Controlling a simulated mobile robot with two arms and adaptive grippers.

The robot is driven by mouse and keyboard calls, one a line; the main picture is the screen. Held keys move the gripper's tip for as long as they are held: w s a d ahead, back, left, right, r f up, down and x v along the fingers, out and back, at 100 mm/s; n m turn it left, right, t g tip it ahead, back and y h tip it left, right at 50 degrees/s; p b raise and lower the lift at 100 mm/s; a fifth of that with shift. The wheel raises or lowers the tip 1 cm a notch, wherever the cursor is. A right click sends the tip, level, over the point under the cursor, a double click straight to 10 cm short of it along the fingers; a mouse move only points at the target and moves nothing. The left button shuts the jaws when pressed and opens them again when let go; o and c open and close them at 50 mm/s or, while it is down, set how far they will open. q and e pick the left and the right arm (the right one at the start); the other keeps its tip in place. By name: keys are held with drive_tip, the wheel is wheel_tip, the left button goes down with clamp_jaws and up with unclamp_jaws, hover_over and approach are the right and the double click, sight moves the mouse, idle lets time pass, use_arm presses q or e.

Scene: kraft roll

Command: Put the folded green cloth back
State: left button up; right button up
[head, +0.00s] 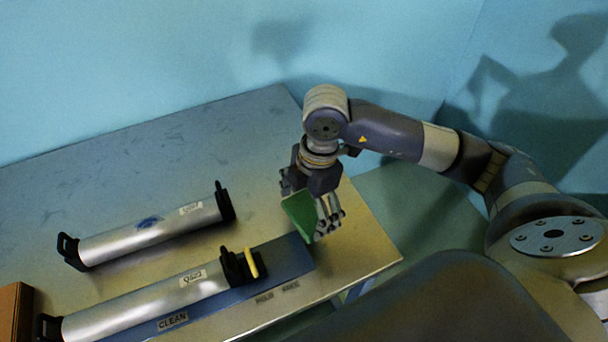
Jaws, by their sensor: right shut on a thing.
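The folded green cloth (301,214) is in my right gripper (318,222) in the head view. The gripper is shut on it, and its fingers cover part of the cloth. The cloth is at the right end of a blue strip (290,256) marked CLEAN, near the table's right side. I cannot tell whether the cloth touches the table or strip. My left gripper is not in view.
A silver roll (150,306) with black end brackets and a yellow piece (251,262) lies along the blue strip. A second silver roll (150,239) lies behind it. A brown box (14,312) stands at the left edge. The table's (225,130) back is clear.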

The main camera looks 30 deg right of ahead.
drive_tip(key=shift+f+m, duration=0.25)
drive_tip(key=shift+m, duration=0.65)
drive_tip(key=shift+w+d, duration=0.15)
drive_tip(key=shift+w, duration=0.15)
drive_tip(key=w+d+p, duration=0.1)
drive_tip(key=w+d, duration=0.1)
drive_tip(key=w, duration=0.2)
drive_tip(key=w+d+f, duration=0.1)
drive_tip(key=w+d, duration=0.1)
drive_tip(key=w, duration=0.3)
drive_tip(key=w+d+p, duration=0.1)
drive_tip(key=w+d, duration=0.1)
drive_tip(key=w, duration=0.2)
drive_tip(key=shift+w+d+f+p, duration=0.25)
drive_tip(key=shift+w+d+p, duration=0.05)
drive_tip(key=shift+w, duration=0.05)
drive_tip(key=shift+f+p, duration=0.45)
drive_tip(key=shift+f, duration=1.3)
drive_tip(key=shift+w, duration=0.1)
drive_tip(key=shift+f, duration=0.1)
drive_tip(key=shift+f, duration=0.15)
drive_tip(key=o, duration=0.7)
